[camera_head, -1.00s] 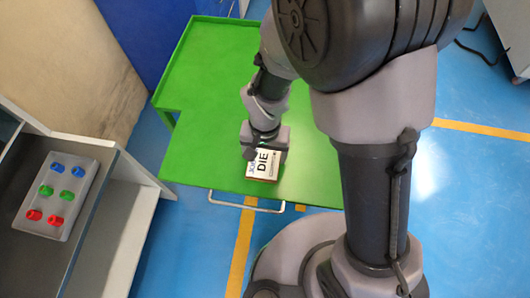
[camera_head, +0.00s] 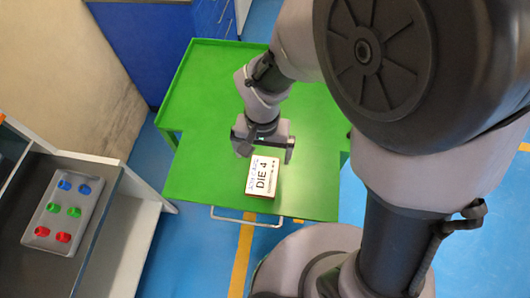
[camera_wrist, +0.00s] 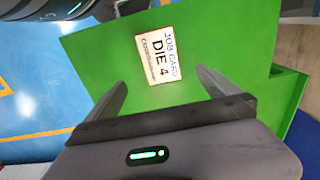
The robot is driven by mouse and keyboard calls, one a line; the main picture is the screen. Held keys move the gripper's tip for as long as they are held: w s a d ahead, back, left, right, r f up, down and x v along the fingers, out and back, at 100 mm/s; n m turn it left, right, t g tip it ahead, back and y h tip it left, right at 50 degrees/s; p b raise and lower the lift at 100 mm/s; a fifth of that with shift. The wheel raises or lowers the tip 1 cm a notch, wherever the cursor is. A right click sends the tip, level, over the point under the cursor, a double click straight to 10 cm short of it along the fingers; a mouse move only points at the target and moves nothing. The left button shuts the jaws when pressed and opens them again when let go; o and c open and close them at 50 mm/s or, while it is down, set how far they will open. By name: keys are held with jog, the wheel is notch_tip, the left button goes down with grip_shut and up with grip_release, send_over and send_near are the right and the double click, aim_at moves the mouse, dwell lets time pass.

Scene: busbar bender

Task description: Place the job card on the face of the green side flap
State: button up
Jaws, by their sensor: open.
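The job card (camera_head: 263,176), white with "JOB CARD DIE 4" printed on it, lies face up on the near part of the green side flap (camera_head: 205,165), close to its front edge. The card also shows in the wrist view (camera_wrist: 158,52), whole and flat on the green face. My gripper (camera_head: 266,152) is open and empty, just behind the card in the head view and apart from it. In the wrist view the two fingers (camera_wrist: 162,80) are spread wide, with the card beyond their tips.
A metal handle bar (camera_head: 245,217) runs along the flap's front edge. At left, a grey shelf unit holds a tray (camera_head: 47,208) with several red, green and blue parts. Blue cabinets stand behind the green cart. The green surface around the card is clear.

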jog(key=s+d+r+m+t+y, duration=0.1)
jog(key=s+d+r+t, duration=0.2)
jog(key=d+r, duration=0.3)
jog(key=s+d+r+m+t+y, duration=0.1)
jog(key=s+d+r, duration=0.3)
jog(key=r, duration=1)
jog(key=d+m+t, duration=0.1)
jog(key=d, duration=0.2)
jog(key=shift+d+t, duration=0.15)
jog(key=shift+t, duration=0.25)
notch_tip(320, 180, down, 2)
jog(key=b, duration=0.2)
jog(key=shift+s+f+b, duration=0.15)
jog(key=shift+f+b, duration=0.05)
jog(key=shift+b, duration=0.1)
